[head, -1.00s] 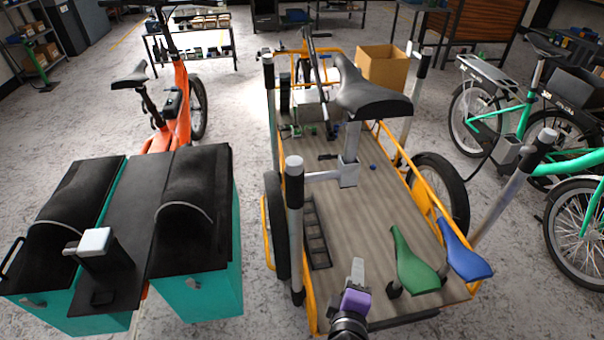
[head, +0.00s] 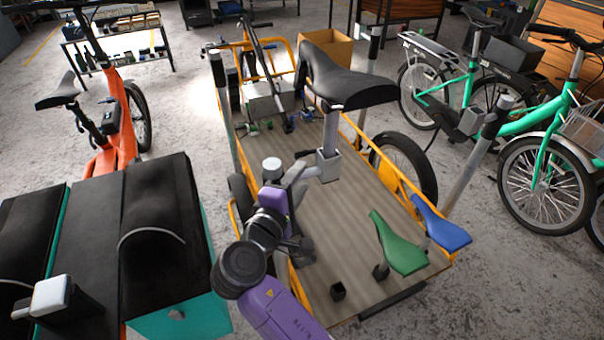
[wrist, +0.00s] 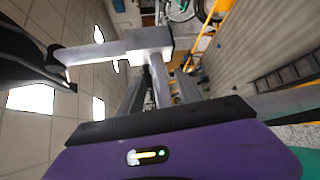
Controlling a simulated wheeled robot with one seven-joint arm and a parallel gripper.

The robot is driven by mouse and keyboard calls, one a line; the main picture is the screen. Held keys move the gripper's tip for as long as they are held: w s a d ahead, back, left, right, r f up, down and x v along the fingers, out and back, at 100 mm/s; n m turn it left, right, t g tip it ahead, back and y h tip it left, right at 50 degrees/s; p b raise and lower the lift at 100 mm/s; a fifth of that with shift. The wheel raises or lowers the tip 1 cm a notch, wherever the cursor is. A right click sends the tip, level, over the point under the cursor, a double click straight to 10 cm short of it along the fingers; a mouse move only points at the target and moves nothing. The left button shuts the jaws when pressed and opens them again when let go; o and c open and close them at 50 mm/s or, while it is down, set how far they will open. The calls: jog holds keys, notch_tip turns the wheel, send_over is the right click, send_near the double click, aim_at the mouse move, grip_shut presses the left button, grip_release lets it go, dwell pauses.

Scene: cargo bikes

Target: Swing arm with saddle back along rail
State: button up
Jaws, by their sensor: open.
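The black saddle (head: 345,80) sits on a grey seatpost held in a square clamp block (head: 328,163) above the cargo bed. The silver swing arm (head: 300,180) runs left from the block toward a corner post with a pale cap (head: 272,168). My gripper (head: 290,190) is at this arm, close to the post, and hides part of both. In the wrist view, the clamp block (wrist: 150,40) and saddle (wrist: 22,58) lie ahead. The arm (wrist: 160,85) runs back between my grey fingers, which stand open; contact cannot be told.
Green (head: 398,245) and blue (head: 440,225) saddles stand at the bed's near right. The yellow side rail (head: 400,185) and tall grey posts (head: 478,160) edge the bed. Black-topped teal panniers (head: 160,230) are close on the left. Green bikes (head: 548,185) stand right.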

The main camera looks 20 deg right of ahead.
jog(key=shift+x, duration=1.3)
grip_shut()
dwell(0.5)
